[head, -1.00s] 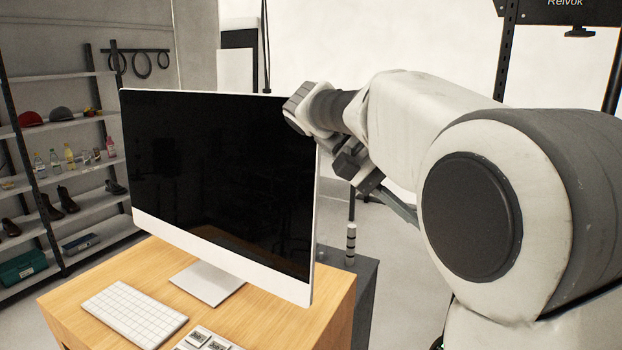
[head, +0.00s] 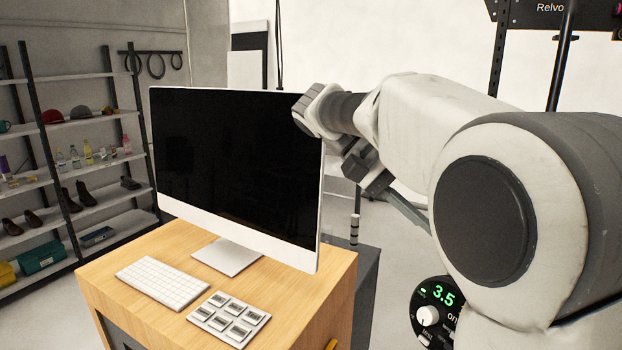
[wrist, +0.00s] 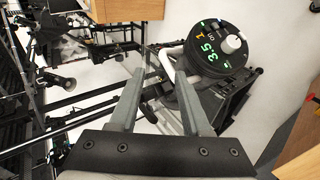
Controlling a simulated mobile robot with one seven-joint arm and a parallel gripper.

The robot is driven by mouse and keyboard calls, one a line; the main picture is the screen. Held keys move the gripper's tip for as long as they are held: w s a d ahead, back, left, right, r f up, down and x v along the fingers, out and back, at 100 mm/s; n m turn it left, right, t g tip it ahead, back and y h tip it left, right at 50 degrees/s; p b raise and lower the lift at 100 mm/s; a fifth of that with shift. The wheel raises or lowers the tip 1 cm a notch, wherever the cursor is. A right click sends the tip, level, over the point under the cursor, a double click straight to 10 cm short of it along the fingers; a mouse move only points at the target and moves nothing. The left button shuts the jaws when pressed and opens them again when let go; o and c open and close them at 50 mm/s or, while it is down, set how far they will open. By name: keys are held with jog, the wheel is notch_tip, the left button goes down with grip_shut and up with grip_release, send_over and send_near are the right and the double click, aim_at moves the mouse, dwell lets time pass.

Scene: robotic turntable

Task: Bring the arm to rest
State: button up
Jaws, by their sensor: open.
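My arm (head: 440,105) is white and grey and fills the right of the head view. It is bent, with its wrist in front of the right edge of a monitor. My gripper hangs below the wrist there, partly hidden by the arm. In the wrist view my gripper (wrist: 157,95) is open. Its two grey fingers stand well apart with nothing held between them.
The monitor (head: 235,165), a white keyboard (head: 163,284) and a keypad (head: 229,318) stand on a wooden desk (head: 318,308). A round black dial unit (head: 432,308) reads 3.5 at lower right. Loaded shelves (head: 90,120) stand at left. Pale floor shows behind the desk.

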jog(key=s+a+f+n+t+y+b, duration=0.2)
jog(key=s+f+t+y+b, duration=0.1)
jog(key=s+f, duration=0.5)
jog(key=s+a+f+n+t+y+b, duration=0.2)
jog(key=s+f+t+y, duration=0.4)
jog(key=f, duration=0.7)
jog(key=shift+s+f+n+y+b, duration=0.3)
jog(key=shift+s+n+y+b, duration=0.25)
jog(key=shift+s+b, duration=0.45)
jog(key=shift+w+d, duration=0.15)
